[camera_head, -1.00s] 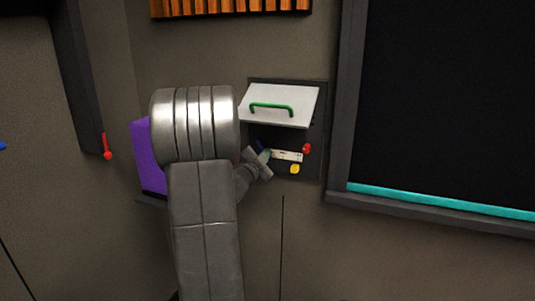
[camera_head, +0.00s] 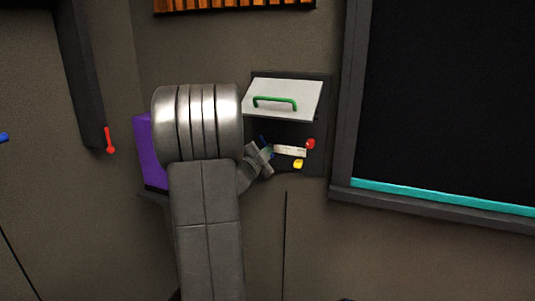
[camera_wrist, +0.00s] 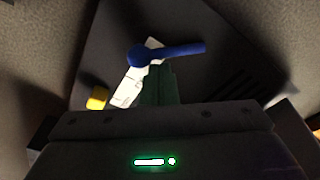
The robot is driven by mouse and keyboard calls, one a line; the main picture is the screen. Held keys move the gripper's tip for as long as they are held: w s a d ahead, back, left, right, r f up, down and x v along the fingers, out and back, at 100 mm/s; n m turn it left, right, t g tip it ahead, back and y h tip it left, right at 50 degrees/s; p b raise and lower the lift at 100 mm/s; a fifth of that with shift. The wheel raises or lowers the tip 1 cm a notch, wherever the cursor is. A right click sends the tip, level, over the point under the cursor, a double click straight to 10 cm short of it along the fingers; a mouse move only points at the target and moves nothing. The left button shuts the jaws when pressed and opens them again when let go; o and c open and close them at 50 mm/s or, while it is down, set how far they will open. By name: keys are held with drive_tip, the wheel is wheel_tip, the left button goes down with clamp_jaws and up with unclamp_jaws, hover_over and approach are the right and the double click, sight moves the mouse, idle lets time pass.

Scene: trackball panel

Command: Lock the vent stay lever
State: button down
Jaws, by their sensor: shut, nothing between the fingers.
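A blue lever (camera_wrist: 170,52) with a round hub shows in the wrist view, lying across the dark recessed panel; I cannot be sure that it is the vent stay lever. A small part of it shows in the head view (camera_head: 264,140). My gripper (camera_wrist: 158,84) has its greenish fingers shut and empty, just below the lever's hub in the wrist view. I cannot tell whether they touch it. In the head view, my gripper (camera_head: 267,153) is at the left side of the recess, and my arm hides part of the area.
A white flap (camera_head: 285,92) with a green handle (camera_head: 275,101) stands raised above the recess. A white labelled strip (camera_head: 290,151), a red knob (camera_head: 311,143) and a yellow knob (camera_head: 298,163) sit close by. A purple box (camera_head: 146,155) is behind my arm.

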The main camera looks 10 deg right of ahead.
drive_tip(key=shift+w+a+f+m+g+b, duration=0.15)
drive_tip(key=shift+a+f+m+b, duration=0.1)
drive_tip(key=shift+m+b, duration=0.5)
drive_tip(key=shift+w+a+f+m+g+b, duration=0.1)
drive_tip(key=shift+w+a+f+m+b, duration=0.3)
drive_tip(key=shift+m, duration=0.6)
drive_tip(key=shift+s+a+f+m+g+b, duration=0.1)
drive_tip(key=shift+m+b, duration=0.65)
drive_tip(key=shift+m, duration=0.1)
drive_tip(key=shift+w, duration=0.1)
